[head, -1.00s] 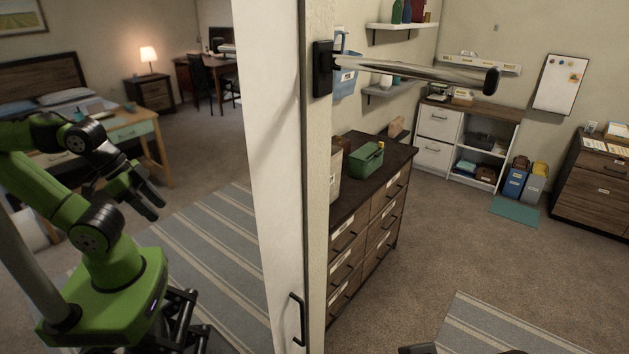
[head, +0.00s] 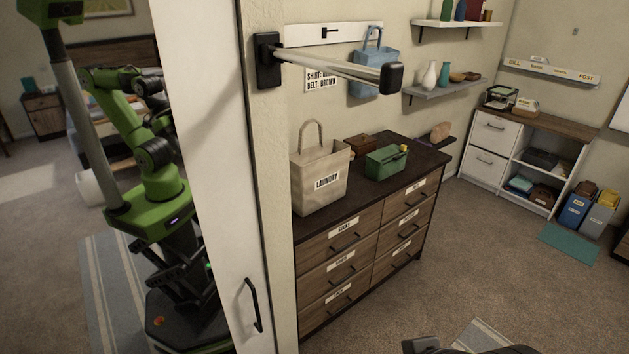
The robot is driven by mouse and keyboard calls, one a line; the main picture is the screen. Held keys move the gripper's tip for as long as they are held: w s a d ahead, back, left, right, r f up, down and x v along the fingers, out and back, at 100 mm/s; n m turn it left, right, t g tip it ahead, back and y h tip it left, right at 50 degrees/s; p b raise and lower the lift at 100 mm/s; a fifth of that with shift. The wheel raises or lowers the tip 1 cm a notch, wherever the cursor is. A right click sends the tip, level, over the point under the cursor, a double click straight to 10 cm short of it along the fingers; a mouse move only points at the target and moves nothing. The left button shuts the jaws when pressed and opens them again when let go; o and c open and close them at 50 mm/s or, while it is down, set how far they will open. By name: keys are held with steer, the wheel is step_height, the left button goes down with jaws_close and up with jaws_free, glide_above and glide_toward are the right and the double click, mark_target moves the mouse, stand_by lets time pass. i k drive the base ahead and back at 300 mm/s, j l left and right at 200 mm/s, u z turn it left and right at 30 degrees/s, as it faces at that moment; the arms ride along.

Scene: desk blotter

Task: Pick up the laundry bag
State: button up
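The laundry bag (head: 319,180) is a beige tote with an upright loop handle and a label reading LAUNDRY. It stands upright on the near left end of the dark dresser top (head: 334,212), just right of the door frame. A green arm on a wheeled base shows at the left, apparently my own reflection in a mirror panel. Its gripper is small and partly hidden there, so I cannot tell if it is open. Dark parts at the bottom edge seem to be mine. Nothing of mine touches the bag.
A green box (head: 385,163) and a brown box (head: 358,145) sit behind the bag. A blue bag (head: 374,70) hangs on the wall. A metal rail (head: 330,66) juts out above the bag. Carpet (head: 470,255) right of the dresser is clear.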

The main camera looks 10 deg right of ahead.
mark_target(318, 173)
steer(key=i+l+u, duration=0.35)
steer(key=u, duration=0.15)
steer(key=i+l+u, duration=0.25)
steer(key=l+u, duration=0.25)
steer(key=i+l+u, duration=0.15)
steer(key=l+u, duration=0.35)
steer(key=l, duration=0.15)
steer(key=l+u, duration=0.5)
steer(key=l, duration=0.15)
steer(key=l+u, duration=0.5)
steer(key=l, duration=0.2)
steer(key=k+l+u, duration=0.2)
steer(key=l+u, duration=0.25)
steer(key=l, duration=0.15)
steer(key=k+l+u, duration=0.25)
steer(key=l+u, duration=0.25)
steer(key=l, duration=0.1)
